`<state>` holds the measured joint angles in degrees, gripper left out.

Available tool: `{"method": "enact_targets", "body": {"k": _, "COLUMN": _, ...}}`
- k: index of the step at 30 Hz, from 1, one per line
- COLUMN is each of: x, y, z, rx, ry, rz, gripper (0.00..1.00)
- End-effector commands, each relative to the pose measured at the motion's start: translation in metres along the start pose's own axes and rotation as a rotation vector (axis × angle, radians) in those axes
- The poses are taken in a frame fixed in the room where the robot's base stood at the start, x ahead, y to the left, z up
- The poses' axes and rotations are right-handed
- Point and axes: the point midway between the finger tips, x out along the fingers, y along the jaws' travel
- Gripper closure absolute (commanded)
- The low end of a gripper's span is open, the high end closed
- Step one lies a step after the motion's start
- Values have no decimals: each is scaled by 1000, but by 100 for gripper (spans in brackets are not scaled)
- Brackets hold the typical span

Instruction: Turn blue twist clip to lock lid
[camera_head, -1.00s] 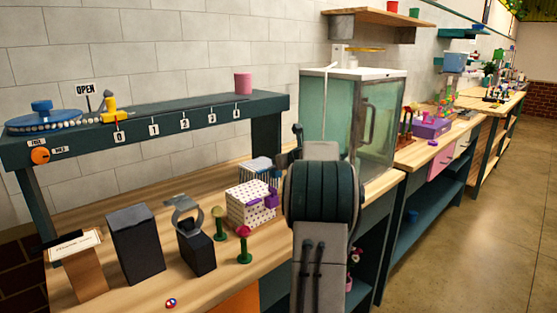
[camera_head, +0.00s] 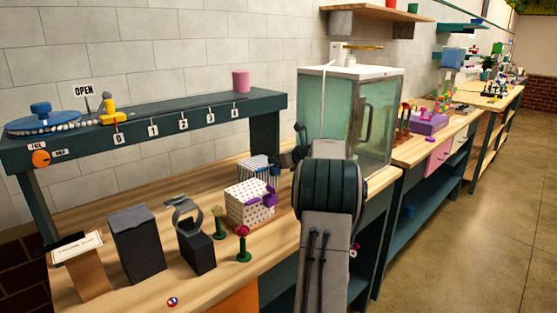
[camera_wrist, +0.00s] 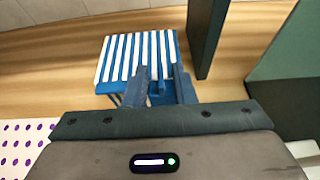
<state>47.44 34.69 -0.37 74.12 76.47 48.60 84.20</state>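A box with a blue-and-white striped lid (camera_wrist: 128,55) stands on the bench. It also shows in the head view (camera_head: 252,168), behind a purple-dotted box. A blue twist clip (camera_wrist: 157,88) is at its near side in the wrist view, partly hidden by my fingers. My gripper (camera_wrist: 160,87) is at that side, with its two fingers apart, one on each side of the clip. Gaps seem to show beside the clip; contact is hard to tell. In the head view my gripper (camera_head: 288,158) is small and partly hidden by my arm, just right of the striped box.
The white purple-dotted box (camera_head: 248,202) with a purple clip stands in front of the striped box. A glass cabinet (camera_head: 345,125) stands close on the right. A dark shelf post (camera_wrist: 206,38) rises just behind the box. A dark box with a ring (camera_head: 197,250) stands front left.

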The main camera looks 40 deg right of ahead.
Motion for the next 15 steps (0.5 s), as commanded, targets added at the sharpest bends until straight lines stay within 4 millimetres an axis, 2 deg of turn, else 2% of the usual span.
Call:
{"method": "enact_targets", "body": {"k": 10, "x": -3, "y": 0, "z": 0, "rx": 1, "ry": 1, "rz": -1, "gripper": 73}}
{"method": "enact_targets", "body": {"k": 15, "x": -26, "y": -1, "z": 0, "rx": 1, "ry": 0, "rz": -4, "gripper": 73}}
